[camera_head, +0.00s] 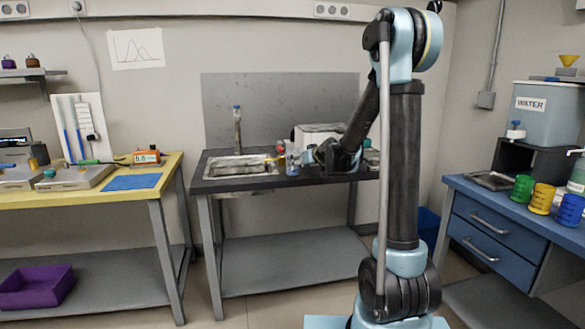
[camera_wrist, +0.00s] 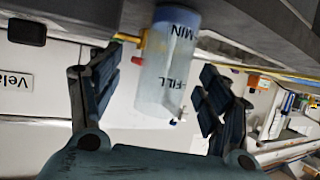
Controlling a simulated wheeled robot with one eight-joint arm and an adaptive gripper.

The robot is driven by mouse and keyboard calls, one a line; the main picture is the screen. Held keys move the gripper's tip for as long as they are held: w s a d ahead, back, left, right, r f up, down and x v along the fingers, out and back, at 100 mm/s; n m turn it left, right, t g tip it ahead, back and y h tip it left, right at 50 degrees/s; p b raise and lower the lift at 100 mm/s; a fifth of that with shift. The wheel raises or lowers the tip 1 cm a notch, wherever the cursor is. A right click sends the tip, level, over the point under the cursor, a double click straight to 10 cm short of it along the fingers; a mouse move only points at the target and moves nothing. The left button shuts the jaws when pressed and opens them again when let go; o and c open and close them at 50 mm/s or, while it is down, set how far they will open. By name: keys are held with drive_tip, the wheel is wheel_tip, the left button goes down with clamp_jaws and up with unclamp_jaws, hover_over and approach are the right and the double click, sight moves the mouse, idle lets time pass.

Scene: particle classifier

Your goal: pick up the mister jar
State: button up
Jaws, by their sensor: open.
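The mister jar (camera_wrist: 168,75) looks like a translucent cylinder with a blue band and the words FILL and MIN. In the wrist view it stands between the two dark fingers of my gripper (camera_wrist: 158,80). The fingers are spread, with a visible gap on each side of the jar. In the head view the jar (camera_head: 292,166) is small, on the dark sink bench, just left of my gripper (camera_head: 305,158). A yellow part and a small red part show beside the jar in the wrist view.
The dark sink bench (camera_head: 222,186) has a metal sink (camera_head: 238,168) and tap (camera_head: 238,125) left of the jar. A white box (camera_head: 318,132) stands behind my gripper. A yellow-topped table (camera_head: 85,196) is left; a blue drawer bench (camera_head: 480,215) is right.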

drive_tip(key=x, duration=0.4)
drive_tip(key=shift+s+a, duration=0.15)
drive_tip(key=shift+a, duration=0.2)
drive_tip(key=shift+w+a+f, duration=0.2)
drive_tip(key=shift+w+a, duration=0.05)
drive_tip(key=shift+w, duration=0.2)
drive_tip(key=c, duration=1.2)
